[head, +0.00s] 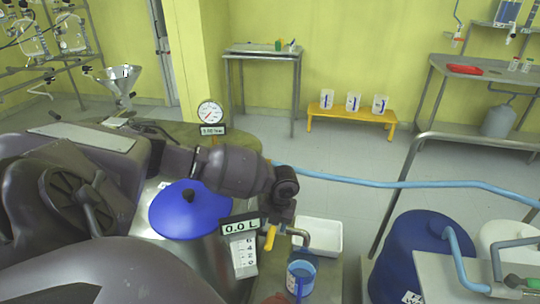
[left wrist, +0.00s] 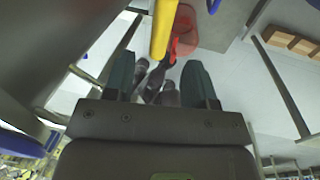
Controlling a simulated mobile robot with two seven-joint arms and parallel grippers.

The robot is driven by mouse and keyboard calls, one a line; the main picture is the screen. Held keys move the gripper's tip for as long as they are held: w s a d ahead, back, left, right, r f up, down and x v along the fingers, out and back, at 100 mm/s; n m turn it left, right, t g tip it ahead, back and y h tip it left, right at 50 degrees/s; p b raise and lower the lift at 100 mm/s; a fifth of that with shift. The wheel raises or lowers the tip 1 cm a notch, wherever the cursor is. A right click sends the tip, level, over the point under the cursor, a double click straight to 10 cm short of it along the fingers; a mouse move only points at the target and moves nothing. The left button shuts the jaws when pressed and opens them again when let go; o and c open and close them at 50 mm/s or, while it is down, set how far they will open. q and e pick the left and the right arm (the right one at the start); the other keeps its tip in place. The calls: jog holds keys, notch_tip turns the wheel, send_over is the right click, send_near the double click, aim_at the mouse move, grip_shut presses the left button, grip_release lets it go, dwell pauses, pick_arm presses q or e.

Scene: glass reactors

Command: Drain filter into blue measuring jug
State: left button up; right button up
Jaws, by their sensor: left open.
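The filter is a steel vessel with a blue lid (head: 190,212) and a display reading 0.0 L (head: 240,227). My left gripper (head: 283,214) is just above the yellow handle. In the left wrist view its fingers (left wrist: 160,62) are apart and empty, with the yellow handle (left wrist: 163,28) just beyond the tips. My right gripper is not in view.
A red translucent vessel (left wrist: 184,32) is below the yellow handle. A white tray (head: 320,250) lies behind the jug. A blue drum (head: 415,260) and a railing (head: 400,190) stand to the right. A blue hose (head: 390,184) crosses behind. Open floor lies beyond.

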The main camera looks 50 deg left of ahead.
pick_arm(q)
jog(key=r, duration=0.3)
jog(key=shift+w+d+r, duration=0.15)
jog(key=shift+d+r, duration=0.1)
jog(key=shift+r, duration=0.15)
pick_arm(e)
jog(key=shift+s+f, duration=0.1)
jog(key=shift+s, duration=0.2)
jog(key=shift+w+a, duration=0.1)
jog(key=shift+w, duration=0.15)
